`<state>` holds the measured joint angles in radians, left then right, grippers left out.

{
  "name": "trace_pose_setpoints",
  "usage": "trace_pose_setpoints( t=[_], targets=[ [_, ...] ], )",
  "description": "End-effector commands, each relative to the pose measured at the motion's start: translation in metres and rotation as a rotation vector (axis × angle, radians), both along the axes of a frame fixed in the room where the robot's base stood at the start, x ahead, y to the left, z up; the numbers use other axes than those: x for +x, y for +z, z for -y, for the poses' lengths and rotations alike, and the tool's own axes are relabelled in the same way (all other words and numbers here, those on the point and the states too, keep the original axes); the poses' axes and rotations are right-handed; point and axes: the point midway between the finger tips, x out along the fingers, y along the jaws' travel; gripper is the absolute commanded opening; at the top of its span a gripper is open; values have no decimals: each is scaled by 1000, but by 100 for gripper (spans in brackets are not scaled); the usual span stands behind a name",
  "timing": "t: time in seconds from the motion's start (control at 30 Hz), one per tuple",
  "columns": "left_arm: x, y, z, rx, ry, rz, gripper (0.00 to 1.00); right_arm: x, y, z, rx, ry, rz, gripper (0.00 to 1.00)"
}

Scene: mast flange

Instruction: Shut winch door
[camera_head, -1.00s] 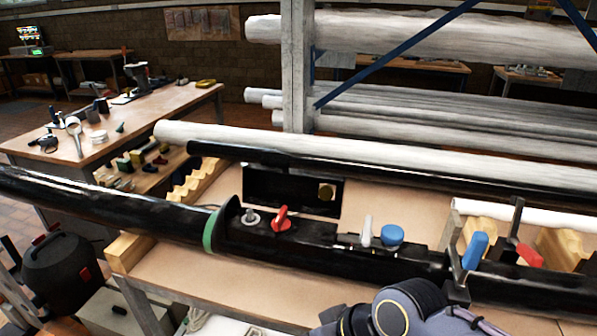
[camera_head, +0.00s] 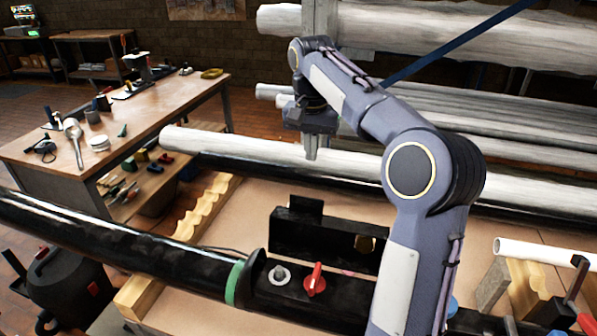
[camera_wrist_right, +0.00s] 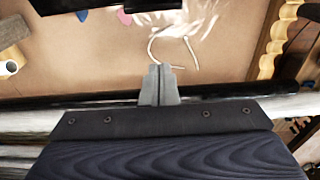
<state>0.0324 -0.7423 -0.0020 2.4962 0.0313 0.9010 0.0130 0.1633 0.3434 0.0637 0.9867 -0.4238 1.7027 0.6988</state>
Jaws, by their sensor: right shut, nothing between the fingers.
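The winch door appears to be the black panel (camera_head: 300,235) with a brass-coloured disc (camera_head: 366,243). It stands open, upright along the far side of the black mast (camera_head: 150,250). On the mast near the panel are a red lever (camera_head: 315,280) and a grey knob (camera_head: 279,273). My right gripper (camera_head: 310,152) points down beyond the panel, near the long white pole, apart from the panel. In the right wrist view its fingers (camera_wrist_right: 159,70) are together and empty. My right arm hides the mast's right part. My left gripper is out of view.
A green band (camera_head: 235,283) rings the mast. Wooden notched supports (camera_head: 205,212) and a white pole (camera_head: 250,145) lie behind it. A rack of wrapped poles (camera_head: 440,25) stands at the back. A tool-covered workbench (camera_head: 150,105) is at left.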

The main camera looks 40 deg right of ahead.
Motion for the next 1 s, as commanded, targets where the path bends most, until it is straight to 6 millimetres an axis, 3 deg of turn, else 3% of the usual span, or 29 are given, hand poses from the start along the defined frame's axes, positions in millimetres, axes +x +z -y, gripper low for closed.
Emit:
trace_pose_setpoints(
  t=[0.17,0.6,0.8,1.0],
  targets=[
    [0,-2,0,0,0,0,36,2,-15,2,-2,-8,-6,0],
    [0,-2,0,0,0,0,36,5,-103,7,-1,-6,-6,0],
    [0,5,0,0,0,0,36,-13,-89,-16,-1,-4,0,0],
    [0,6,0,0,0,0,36,-19,-88,-24,0,-5,0,0]
  ],
)
